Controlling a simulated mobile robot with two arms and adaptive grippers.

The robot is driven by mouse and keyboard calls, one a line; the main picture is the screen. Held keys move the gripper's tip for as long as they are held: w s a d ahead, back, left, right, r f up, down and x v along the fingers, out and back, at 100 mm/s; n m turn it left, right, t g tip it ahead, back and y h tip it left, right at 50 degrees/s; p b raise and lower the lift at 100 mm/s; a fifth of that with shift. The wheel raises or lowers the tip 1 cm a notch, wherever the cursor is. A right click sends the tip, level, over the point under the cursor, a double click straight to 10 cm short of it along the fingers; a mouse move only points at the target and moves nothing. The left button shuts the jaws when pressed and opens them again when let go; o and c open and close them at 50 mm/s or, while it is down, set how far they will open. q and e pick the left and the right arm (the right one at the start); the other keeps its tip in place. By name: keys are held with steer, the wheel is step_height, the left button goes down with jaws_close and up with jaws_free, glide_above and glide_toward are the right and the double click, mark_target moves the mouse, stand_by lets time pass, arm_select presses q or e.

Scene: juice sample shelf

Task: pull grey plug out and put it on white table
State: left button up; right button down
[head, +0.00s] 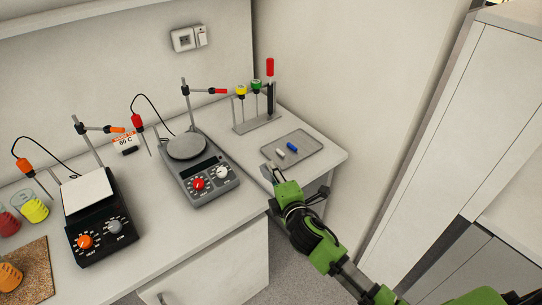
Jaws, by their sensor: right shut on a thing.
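My right gripper (268,170) is shut, over the front edge of the white table (222,222), just in front of the grey tray. A small grey piece shows at its fingertips and looks like the grey plug, but it is too small to be sure. A short pale grey-white cylinder (280,153) and a blue cylinder (292,147) lie on the tray (308,155), a little beyond the fingertips. My left gripper is not in view.
A grey hotplate (212,180) and a black one (97,230) stand to the left. A rack (258,122) with yellow, green and red-topped tools stands behind the tray. Beakers (33,207) are at far left. Bare table lies between hotplate and tray.

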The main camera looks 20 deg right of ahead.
steer(key=shift+g, duration=0.3)
steer(key=w, duration=0.2)
steer(key=w+d+p, duration=0.1)
steer(key=w, duration=0.1)
steer(key=shift+w, duration=0.1)
step_height(320, 180, down, 2)
steer(key=shift+w+f+b, duration=0.1)
steer(key=shift+b, duration=1.05)
step_height(320, 180, down, 4)
steer(key=b, duration=0.4)
steer(key=shift+f+b, duration=0.25)
steer(key=shift+b, duration=0.05)
steer(key=c, duration=1.6)
jaws_free()
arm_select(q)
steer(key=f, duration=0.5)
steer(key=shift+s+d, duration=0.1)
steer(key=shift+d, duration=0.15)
